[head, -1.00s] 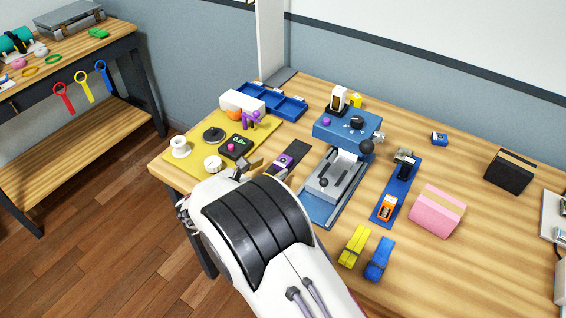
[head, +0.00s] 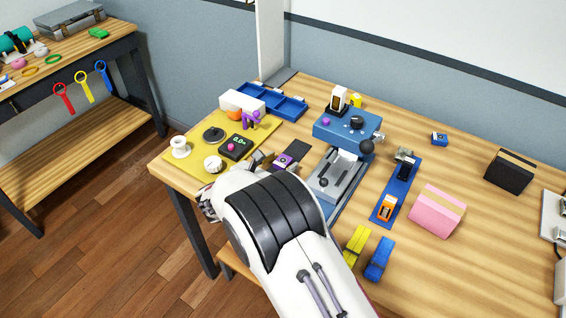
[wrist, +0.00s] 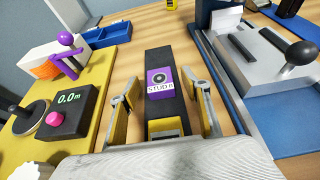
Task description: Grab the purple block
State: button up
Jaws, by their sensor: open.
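The purple block (wrist: 160,82) has a white label with a dark ring and the letters "STUD". In the wrist view it lies on a dark strip (wrist: 159,60) on the table. It also shows in the head view (head: 283,161), partly hidden by my arm. My gripper (wrist: 165,90) is open, with one finger to the left of the block and the other to its right. Both fingers look apart from it, and nothing is held. I cannot tell how far above the table the fingertips are.
Left of the block is a yellow board (head: 187,158) with a black display box (head: 236,147), dials and a purple figure. Close on the right stands a blue and grey machine (wrist: 262,75) with a lever. A blue tray (head: 287,106) lies behind.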

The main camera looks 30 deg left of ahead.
aim_at(279, 165)
dwell(0.3)
grip_shut()
jog(key=shift+r, duration=0.1)
notch_tip(279, 165, up, 10)
dwell(0.8)
